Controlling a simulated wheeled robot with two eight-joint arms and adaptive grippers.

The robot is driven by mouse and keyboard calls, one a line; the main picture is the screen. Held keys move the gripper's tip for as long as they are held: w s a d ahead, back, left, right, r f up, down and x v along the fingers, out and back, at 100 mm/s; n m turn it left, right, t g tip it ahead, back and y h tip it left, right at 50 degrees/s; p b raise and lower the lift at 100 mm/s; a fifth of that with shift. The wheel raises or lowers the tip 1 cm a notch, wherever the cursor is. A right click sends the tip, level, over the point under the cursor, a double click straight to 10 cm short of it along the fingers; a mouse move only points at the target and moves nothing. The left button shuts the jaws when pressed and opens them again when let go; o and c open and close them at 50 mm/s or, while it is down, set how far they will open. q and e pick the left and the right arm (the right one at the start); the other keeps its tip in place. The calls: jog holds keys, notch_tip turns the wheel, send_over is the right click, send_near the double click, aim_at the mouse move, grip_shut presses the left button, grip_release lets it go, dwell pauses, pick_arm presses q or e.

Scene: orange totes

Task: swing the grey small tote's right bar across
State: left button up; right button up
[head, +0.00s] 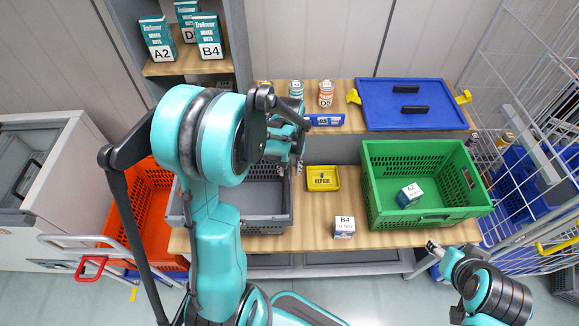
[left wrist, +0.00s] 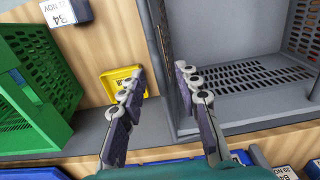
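The grey small tote (head: 262,222) sits on the wooden shelf, partly hidden behind my left arm. In the left wrist view the tote (left wrist: 240,108) fills the right side and looks empty. A thin dark bar (left wrist: 159,42) runs along its near-side rim there, which is its right side in the head view. My left gripper (head: 291,168) hangs at the tote's right back corner.
A yellow tray (head: 322,187) and a B4 box (head: 344,228) stand right of the grey tote. A green crate (head: 377,214) holds a small box. An orange tote (head: 154,240) is at the left. A blue lid (head: 430,117) lies on the upper shelf.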

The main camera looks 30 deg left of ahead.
pick_arm(q)
jog(key=c, duration=0.7)
jog(key=shift+o, duration=0.2)
jog(key=shift+s+a+r, duration=0.35)
jog(key=shift+a+r, duration=0.15)
jog(key=shift+a, duration=0.05)
jog(key=shift+r+p, duration=0.1)
jog(key=shift+p, duration=0.2)
jog(key=shift+s+a+r, duration=0.25)
jog(key=shift+s+a, duration=0.2)
jog(key=shift+a, duration=0.25)
